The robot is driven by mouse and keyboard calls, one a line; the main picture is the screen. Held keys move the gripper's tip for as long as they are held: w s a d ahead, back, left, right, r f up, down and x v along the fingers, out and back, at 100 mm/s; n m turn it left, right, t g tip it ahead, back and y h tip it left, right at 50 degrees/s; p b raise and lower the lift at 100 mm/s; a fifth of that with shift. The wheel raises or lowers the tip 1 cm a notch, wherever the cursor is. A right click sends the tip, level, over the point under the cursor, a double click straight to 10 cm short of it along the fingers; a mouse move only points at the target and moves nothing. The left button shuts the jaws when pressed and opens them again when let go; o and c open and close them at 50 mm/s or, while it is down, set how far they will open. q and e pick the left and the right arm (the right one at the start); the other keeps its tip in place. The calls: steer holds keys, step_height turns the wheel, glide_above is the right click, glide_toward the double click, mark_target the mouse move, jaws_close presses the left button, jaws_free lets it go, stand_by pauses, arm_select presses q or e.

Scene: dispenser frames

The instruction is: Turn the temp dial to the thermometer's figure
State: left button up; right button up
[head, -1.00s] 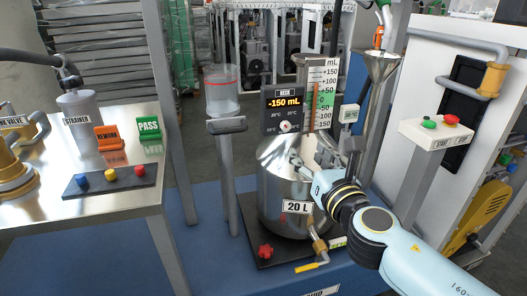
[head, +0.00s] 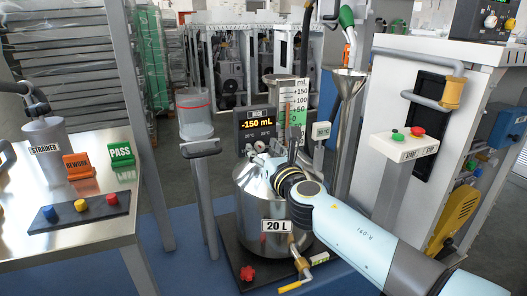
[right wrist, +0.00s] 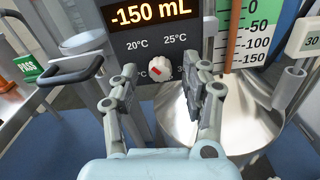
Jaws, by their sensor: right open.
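The temp dial (right wrist: 160,70) is a small white knob with a red mark, low on the dark panel (right wrist: 150,28). Labels 20°C and 25°C sit above it; lower labels are partly hidden by my fingers. My right gripper (right wrist: 164,80) is open, one finger on each side of the dial; I cannot tell whether they touch it. In the head view the gripper (head: 272,151) is at the panel (head: 256,124), above the steel vessel. A small white plate (right wrist: 312,42) reads "30", cut off at the edge. My left gripper is not in view.
The steel vessel (head: 255,188) marked 20 L stands below the panel. A mL scale (head: 299,100) stands right of the panel, a post with a clear cup (head: 194,118) left. A start/stop box (head: 404,143) is farther right. A bench (head: 80,235) is at the left.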

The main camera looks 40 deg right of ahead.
steer(key=c, duration=0.5)
jaws_close()
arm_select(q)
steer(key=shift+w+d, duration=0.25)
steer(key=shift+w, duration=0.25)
